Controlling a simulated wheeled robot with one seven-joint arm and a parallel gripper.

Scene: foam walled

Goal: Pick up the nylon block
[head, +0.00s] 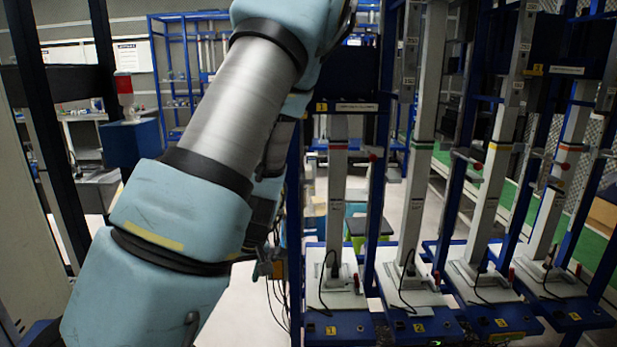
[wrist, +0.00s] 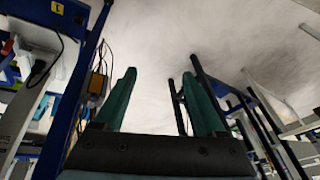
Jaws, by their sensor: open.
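I cannot make out a nylon block in either view. My gripper (wrist: 160,75) shows in the wrist view as two green fingers standing wide apart on a dark base. I cannot pick out the gripper there.
Blue-framed test stations with tall grey columns (head: 410,200) stand in a row at the right. Station 1's blue base (head: 338,326) is nearest the arm. A small box with hanging cables (wrist: 97,85) is left of the fingers. Pale floor (wrist: 160,35) lies beyond them.

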